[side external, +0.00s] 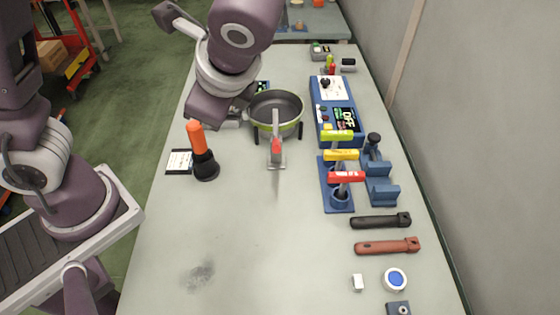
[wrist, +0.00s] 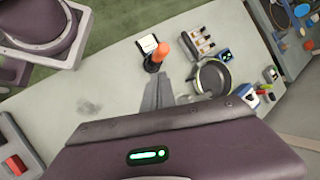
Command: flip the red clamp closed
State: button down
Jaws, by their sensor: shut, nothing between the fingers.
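A small clamp with a red part (side external: 276,147) stands on a grey base on the table, just in front of the pan in the side view. Its grey arm points up, and I cannot tell its exact state. The pan (side external: 290,103) is round and grey with a green rim, and it also shows in the wrist view (wrist: 220,85). My gripper (wrist: 161,80) is shut and empty, reaching over the table to the left of the pan. In the side view my wrist hides most of the fingers.
An orange handle (side external: 196,138) stands in a black holder left of the clamp. Red, yellow and green-topped tools stand in a blue rack (side external: 328,190) at the right. Black (side external: 378,222) and red-brown (side external: 386,246) handles lie at the right front. The front left table is clear.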

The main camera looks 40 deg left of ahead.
jog(key=w+d+f+m+t+y, duration=0.2)
jog(key=d+f+m+t, duration=0.6)
jog(key=d+f+m, duration=0.4)
jog(key=d+f+y, duration=0.1)
jog(key=d+f, duration=0.2)
jog(key=f, duration=0.2)
jog(key=shift+d+t+y, duration=0.4)
jog(key=shift+r, duration=0.1)
jog(key=x, duration=1)
jog(key=shift+a, duration=0.2)
jog(key=r, duration=0.1)
jog(key=a+r, duration=0.1)
jog(key=r, duration=0.1)
jog(key=shift+w+a+r, duration=0.15)
jog(key=shift+w+a, duration=0.15)
jog(key=shift+w, duration=0.05)
